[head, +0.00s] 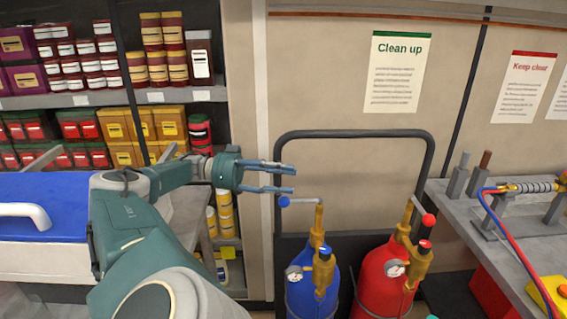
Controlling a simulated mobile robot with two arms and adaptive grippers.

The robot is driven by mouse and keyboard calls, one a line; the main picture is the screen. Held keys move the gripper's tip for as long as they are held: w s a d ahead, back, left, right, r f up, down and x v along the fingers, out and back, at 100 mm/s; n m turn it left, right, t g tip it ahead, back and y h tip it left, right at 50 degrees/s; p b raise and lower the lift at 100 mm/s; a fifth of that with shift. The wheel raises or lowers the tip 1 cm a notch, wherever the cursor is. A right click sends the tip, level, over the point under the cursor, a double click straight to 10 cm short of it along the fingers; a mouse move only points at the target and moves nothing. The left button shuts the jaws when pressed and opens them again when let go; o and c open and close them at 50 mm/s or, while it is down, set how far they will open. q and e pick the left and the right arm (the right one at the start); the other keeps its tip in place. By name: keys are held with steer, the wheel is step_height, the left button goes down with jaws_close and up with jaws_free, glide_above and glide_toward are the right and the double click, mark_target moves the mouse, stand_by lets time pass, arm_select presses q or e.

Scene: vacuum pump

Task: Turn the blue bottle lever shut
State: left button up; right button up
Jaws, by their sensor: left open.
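The blue bottle (328,285) stands in a dark cart in the lower middle of the head view, with a brass valve (319,222) on top. Its lever (304,200) is a thin grey arm that sticks out to the left from the valve and ends in a blue ball knob (284,201). My left gripper (293,179) is open and empty. Its fingers point right, and in the picture they lie just above the blue knob. I cannot tell the gap in depth. My right gripper is not in view.
A red bottle (380,278) with a red-knobbed lever (428,220) stands right of the blue one. The cart's dark handle (354,133) arches behind both. A workbench (450,200) with hoses is at the right. Stocked shelves (60,102) and a blue-lidded box (45,215) are at the left.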

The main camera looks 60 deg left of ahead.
arm_select(q)
steer(key=shift+r, duration=0.75)
